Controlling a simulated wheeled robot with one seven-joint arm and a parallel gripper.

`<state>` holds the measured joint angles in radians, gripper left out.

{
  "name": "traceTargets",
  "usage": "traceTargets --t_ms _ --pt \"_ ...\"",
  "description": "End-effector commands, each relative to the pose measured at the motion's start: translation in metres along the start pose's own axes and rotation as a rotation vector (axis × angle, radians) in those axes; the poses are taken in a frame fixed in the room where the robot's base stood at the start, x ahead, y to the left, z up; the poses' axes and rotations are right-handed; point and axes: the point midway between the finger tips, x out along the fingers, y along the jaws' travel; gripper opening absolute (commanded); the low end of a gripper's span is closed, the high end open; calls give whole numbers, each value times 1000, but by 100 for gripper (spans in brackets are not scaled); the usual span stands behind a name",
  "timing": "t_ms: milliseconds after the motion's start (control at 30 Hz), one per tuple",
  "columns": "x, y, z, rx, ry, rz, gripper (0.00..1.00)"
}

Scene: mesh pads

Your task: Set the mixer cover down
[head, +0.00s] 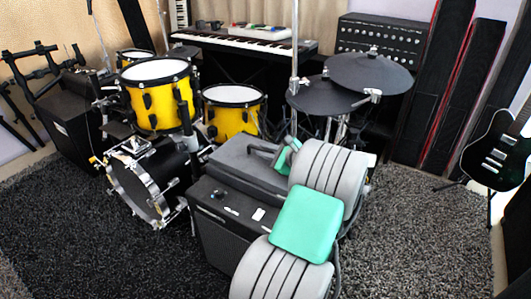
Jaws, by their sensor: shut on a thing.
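The mixer cover (232,161) looks like a broad, flat dark grey slab in the middle of the head view. It lies roughly level just behind the black amplifier. My gripper (262,151) is small and dark at the cover's upper side, and it is shut on the cover. The fingertips are hard to make out. My grey and green arm hides the right part of the cover. I cannot tell whether the cover's underside touches anything below it.
The black amplifier (228,226) stands in front of the cover. Yellow drums (157,101) and a black bass drum (148,188) are to the left. Dark cymbal pads (368,74) and a metal pole (294,60) rise behind. Dark carpet (425,235) is clear at right.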

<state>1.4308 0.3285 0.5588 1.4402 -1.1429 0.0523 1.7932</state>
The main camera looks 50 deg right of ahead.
Motion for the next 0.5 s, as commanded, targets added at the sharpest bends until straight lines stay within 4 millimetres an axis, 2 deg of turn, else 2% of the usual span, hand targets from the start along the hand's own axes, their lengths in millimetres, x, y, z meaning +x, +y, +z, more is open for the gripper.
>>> traceTargets --t_ms 67,100,333,500 --pt "0 1 -1 0 -1 0 0" --pt "1 2 -2 1 0 1 15" --pt "1 2 -2 1 0 1 34" --pt "1 2 -2 1 0 1 36"
